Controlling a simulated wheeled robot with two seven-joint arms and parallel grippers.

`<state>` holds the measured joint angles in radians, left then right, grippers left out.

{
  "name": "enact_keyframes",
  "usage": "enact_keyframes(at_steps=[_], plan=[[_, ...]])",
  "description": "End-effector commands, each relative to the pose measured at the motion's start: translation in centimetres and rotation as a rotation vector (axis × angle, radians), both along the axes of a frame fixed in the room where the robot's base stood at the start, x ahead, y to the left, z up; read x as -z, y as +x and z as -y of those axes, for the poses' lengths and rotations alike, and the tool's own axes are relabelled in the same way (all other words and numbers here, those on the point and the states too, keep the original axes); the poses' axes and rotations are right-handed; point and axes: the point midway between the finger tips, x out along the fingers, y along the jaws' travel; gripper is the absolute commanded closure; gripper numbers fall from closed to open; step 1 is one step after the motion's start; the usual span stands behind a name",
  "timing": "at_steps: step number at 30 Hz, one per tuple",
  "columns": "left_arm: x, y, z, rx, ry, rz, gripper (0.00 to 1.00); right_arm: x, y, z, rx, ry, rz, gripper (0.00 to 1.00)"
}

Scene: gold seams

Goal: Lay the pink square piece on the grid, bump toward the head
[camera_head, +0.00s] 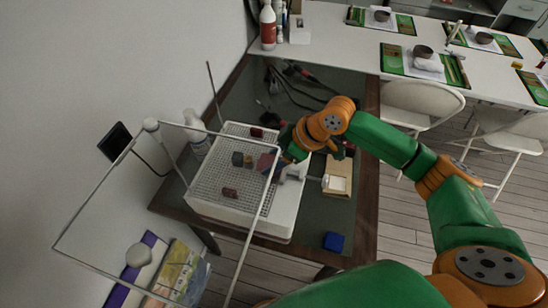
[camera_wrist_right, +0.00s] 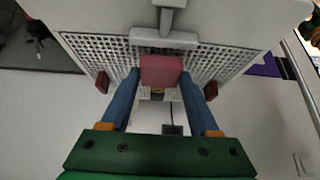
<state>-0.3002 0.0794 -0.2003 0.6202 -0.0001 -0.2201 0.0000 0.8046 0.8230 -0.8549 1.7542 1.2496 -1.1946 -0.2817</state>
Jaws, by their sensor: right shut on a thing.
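My right gripper (camera_wrist_right: 161,75) is shut on the pink square piece (camera_wrist_right: 160,68), which sits between its two blue fingers. In the head view the piece (camera_head: 265,162) shows as a reddish patch over the right part of the grid (camera_head: 210,180), beside the gripper (camera_head: 278,164). The grid is a wire mesh on a white box. I cannot tell whether the piece touches the mesh, and its bump is not clear. My left gripper is not in view.
Dark red pieces (camera_head: 257,132) (camera_head: 230,193) and a dark grey piece (camera_head: 238,158) stand on the grid. A thin white frame (camera_head: 100,205) crosses in front of it. A white bottle (camera_head: 195,128) stands behind left.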

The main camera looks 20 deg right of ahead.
Motion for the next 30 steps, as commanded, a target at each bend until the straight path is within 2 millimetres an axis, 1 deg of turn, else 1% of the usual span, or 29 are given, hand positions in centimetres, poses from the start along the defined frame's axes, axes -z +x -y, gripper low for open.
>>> enact_keyframes(at_steps=[10,18,30], plan=[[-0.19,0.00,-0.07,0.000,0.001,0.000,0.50,-0.14,0.01,0.00,0.000,0.001,0.001,0.99],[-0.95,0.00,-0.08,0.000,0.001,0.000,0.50,-0.23,0.03,0.03,0.000,0.001,0.001,0.99],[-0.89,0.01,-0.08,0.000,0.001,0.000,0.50,-0.08,0.03,0.03,0.000,0.001,0.001,0.99]])
